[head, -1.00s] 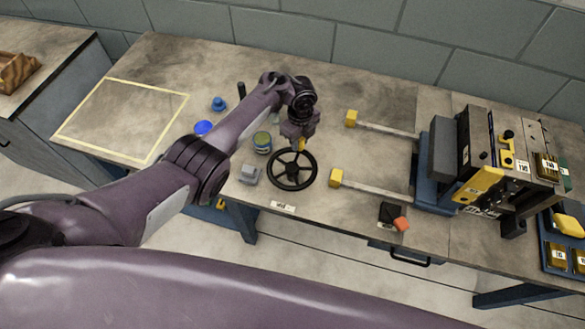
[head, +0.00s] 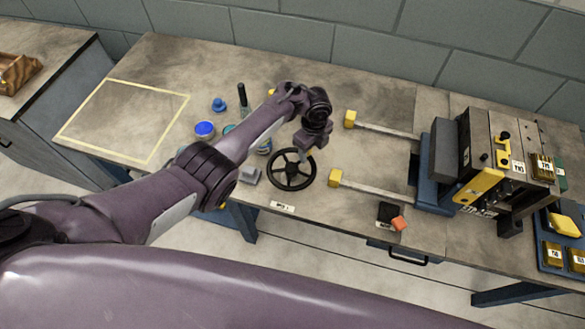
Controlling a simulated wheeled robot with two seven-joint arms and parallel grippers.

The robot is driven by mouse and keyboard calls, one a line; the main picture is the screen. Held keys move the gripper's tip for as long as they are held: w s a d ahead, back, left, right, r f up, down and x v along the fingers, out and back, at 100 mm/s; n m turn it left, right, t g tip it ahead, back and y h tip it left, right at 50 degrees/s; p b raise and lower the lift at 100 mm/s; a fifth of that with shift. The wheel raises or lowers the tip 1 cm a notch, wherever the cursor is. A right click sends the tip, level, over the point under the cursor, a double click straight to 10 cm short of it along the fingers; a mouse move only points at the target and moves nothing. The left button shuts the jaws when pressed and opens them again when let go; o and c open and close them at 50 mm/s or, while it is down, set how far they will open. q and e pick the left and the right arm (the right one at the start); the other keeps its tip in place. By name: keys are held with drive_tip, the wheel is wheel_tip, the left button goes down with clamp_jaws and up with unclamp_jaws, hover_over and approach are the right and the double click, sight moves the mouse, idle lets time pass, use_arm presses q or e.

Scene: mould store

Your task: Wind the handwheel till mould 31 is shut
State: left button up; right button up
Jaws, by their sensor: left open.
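The black handwheel (head: 292,185) lies flat above the bench near its front edge. My left gripper (head: 306,158) is over the far right part of its rim, pointing down; its fingers are small and partly hidden by the wrist. It is open, and I cannot tell whether it touches the rim. The mould (head: 490,160), a dark block with a yellow bar and white labels, stands at the right. The number 31 cannot be read for certain. Two grey rails with yellow ends (head: 336,178) run from it toward the wheel. My right gripper is not in view.
A blue pot (head: 204,129), a blue knobbed item (head: 218,104), and a grey block (head: 249,175) are left of the wheel. A black box with an orange piece (head: 400,224) lies near the front edge. The yellow-outlined area (head: 125,120) is empty.

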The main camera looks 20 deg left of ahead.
use_arm(q)
drive_tip(key=shift+a, duration=0.1)
drive_tip(key=shift+r, duration=0.2)
wheel_tip(320, 180, up, 9)
drive_tip(key=p, duration=0.8)
drive_tip(key=shift+f+p, duration=0.1)
drive_tip(key=shift+p, duration=0.3)
drive_tip(key=shift+f, duration=0.1)
